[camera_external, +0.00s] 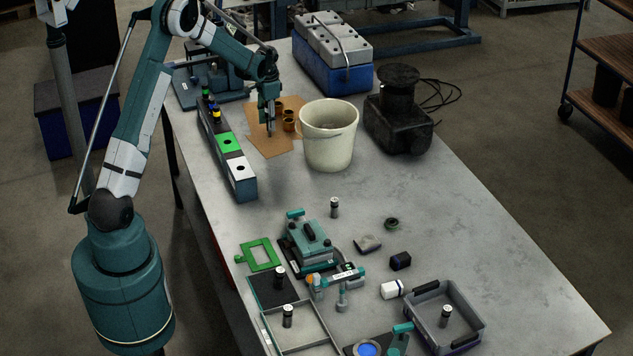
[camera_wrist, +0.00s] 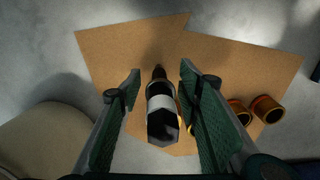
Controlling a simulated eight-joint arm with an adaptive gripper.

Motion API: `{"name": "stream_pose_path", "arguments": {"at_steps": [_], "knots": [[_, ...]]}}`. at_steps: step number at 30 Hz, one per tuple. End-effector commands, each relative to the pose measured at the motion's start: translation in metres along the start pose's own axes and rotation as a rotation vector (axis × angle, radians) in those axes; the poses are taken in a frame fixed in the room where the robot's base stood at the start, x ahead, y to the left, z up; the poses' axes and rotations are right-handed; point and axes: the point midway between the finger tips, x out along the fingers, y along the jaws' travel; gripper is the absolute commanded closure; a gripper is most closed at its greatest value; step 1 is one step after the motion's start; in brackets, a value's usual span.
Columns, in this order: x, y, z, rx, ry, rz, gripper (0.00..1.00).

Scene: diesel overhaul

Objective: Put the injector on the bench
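My gripper (camera_external: 269,122) hangs low over the brown sheet at the far left part of the bench (camera_external: 265,190). In the wrist view its two fingers (camera_wrist: 160,72) are apart. A dark injector-like part (camera_wrist: 161,103) lies between them, with a white band, a dark six-sided near end and a narrow far tip. Grey and brown show between it and each finger, so I see no grip on it. I cannot tell whether it touches the sheet. In the external view the fingers mostly hide this part.
The brown sheet (camera_wrist: 115,55) carries several copper-coloured rings (camera_external: 289,124). A pale bucket (camera_external: 328,145) stands close to the right. A long block with green and white panels (camera_external: 228,150) stands to the left. The middle of the bench is clear; parts and trays crowd its near end.

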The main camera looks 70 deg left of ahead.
Motion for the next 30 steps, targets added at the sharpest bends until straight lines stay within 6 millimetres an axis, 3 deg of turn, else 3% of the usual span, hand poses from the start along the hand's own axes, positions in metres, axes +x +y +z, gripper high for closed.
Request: {"name": "stream_pose_path", "arguments": {"at_steps": [18, 30], "knots": [[-0.091, 0.0, 0.0, 0.0, 0.0, 0.0, 0.65], [-0.108, 0.0, 0.0, 0.0, 0.0, 0.0, 0.65]]}}
